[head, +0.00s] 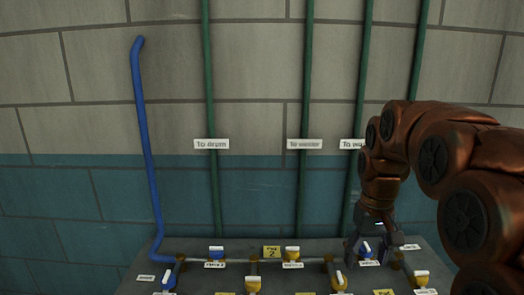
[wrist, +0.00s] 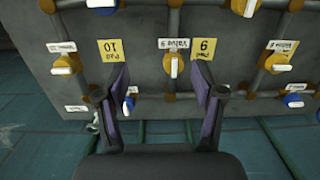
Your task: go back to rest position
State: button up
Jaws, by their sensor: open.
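My gripper (head: 376,226) is at the right in the head view, at the end of my copper-coloured arm, close above the valve panel (head: 230,254). In the wrist view my gripper (wrist: 160,90) has its two dark fingers spread wide. A yellow valve with a white handle, labelled Valve 9 (wrist: 174,66), shows between the fingers and beyond them. Nothing is held. A blue valve (wrist: 129,101) lies close beside the left finger. In the head view a blue valve (head: 366,249) sits right by the fingers; whether they touch it cannot be told.
The panel carries several yellow and blue valves on pipes, with yellow pad labels (head: 271,252). A blue pipe (head: 147,150) and several green pipes (head: 210,90) run up the tiled wall behind it. White signs (head: 304,144) hang on the green pipes. The space above the panel's left part is clear.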

jog(key=s+a+f+p, duration=0.2)
jog(key=s, duration=1.1)
jog(key=s+a+f+g+p, duration=0.1)
jog(key=s+a+f, duration=0.1)
jog(key=s, duration=1.2)
jog(key=shift+s+a+f+p, duration=0.25)
jog(key=shift+f+p, duration=0.15)
jog(key=shift+f, duration=0.3)
